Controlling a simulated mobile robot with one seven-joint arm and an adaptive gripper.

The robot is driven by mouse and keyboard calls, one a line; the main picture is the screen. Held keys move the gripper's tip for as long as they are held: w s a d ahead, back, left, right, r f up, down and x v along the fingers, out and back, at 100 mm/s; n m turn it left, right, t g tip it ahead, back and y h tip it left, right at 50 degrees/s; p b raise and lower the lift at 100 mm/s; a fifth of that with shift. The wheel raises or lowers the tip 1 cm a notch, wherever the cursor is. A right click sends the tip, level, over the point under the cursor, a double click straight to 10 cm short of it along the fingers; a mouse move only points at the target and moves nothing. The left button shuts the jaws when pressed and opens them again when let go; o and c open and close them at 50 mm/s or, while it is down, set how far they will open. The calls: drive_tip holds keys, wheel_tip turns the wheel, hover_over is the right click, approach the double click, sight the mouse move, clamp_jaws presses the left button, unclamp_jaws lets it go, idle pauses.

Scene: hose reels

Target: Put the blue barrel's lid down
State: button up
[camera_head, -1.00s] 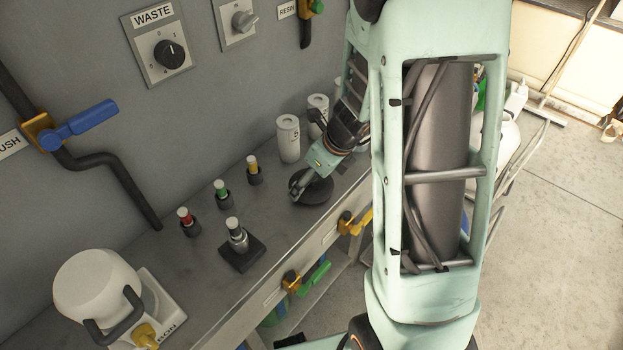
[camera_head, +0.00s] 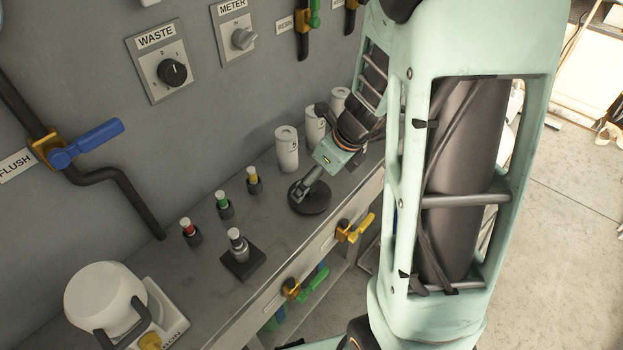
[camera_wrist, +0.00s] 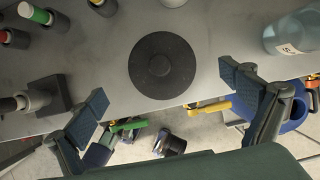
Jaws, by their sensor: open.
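My gripper (camera_head: 304,187) is open and empty. It hangs over a flat black disc (camera_head: 310,200) on the bench in the head view. In the wrist view its two spread fingers (camera_wrist: 163,94) stand left and right, with the disc (camera_wrist: 162,65) lying flat beyond and between them. I cannot tell whether this disc is a lid. A blue rounded thing (camera_wrist: 298,112), possibly the blue barrel, is partly hidden behind the right finger in the wrist view, below the bench edge. I cannot make out its lid.
White canisters (camera_head: 287,150) stand by the wall behind the disc. Small capped vials (camera_head: 224,205) and a black square stand (camera_head: 243,262) are to the left. A yellow valve handle (camera_head: 357,228) juts from the bench front. A pale blue clear container (camera_wrist: 290,35) is at right.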

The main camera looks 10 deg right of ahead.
drive_tip(key=p+v, duration=0.1)
drive_tip(key=v, duration=0.4)
drive_tip(key=shift+s+r+p, duration=0.1)
drive_tip(key=shift+r+p, duration=0.1)
drive_tip(key=shift+p, duration=0.15)
